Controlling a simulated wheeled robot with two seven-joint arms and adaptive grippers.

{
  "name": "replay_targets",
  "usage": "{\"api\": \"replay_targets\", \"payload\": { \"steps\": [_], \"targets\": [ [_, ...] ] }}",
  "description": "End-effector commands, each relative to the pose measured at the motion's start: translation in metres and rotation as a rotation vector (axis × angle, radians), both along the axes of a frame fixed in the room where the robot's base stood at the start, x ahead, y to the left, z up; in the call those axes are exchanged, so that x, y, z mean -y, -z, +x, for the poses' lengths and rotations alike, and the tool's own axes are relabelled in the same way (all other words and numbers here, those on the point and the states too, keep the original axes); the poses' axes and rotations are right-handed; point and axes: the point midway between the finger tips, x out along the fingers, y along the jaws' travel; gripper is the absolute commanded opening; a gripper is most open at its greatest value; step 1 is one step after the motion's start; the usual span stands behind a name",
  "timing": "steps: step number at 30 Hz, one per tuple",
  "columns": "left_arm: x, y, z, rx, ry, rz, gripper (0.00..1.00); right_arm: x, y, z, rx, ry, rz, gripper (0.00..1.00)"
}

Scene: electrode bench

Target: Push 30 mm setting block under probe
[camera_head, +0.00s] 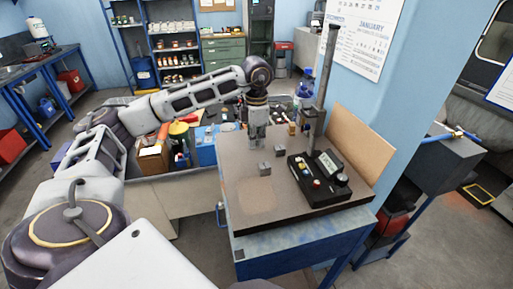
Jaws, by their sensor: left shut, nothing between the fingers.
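My left gripper (257,142) points straight down over the back left of the bench top, shut and empty. The probe tip is too small to make out. My right gripper is out of view.
A black control box (319,181) with a display and knobs sits at the bench's right, beside the post. A brown board (358,145) stands along the right edge. The bench top's front left (257,200) is clear. Crates and tools crowd the space behind the bench.

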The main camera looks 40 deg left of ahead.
Motion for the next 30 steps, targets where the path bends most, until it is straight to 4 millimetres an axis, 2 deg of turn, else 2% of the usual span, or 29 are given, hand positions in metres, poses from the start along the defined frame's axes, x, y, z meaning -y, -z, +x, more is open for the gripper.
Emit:
{"api": "replay_targets", "payload": {
  "steps": [6, 12, 25, 30],
  "targets": [
    [0.001, -0.031, 0.001, 0.004, 0.001, -0.002, 0.0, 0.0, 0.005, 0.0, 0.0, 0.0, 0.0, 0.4],
    [0.001, -0.051, 0.0, 0.002, 0.001, 0.0, 0.0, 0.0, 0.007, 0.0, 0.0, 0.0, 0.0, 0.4],
    [0.0, -0.058, 0.0, 0.001, 0.001, -0.001, 0.0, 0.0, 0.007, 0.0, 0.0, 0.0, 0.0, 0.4],
    [0.0, -0.058, 0.0, 0.001, 0.001, -0.001, 0.0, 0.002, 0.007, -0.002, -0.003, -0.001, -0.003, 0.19]
  ]
}}
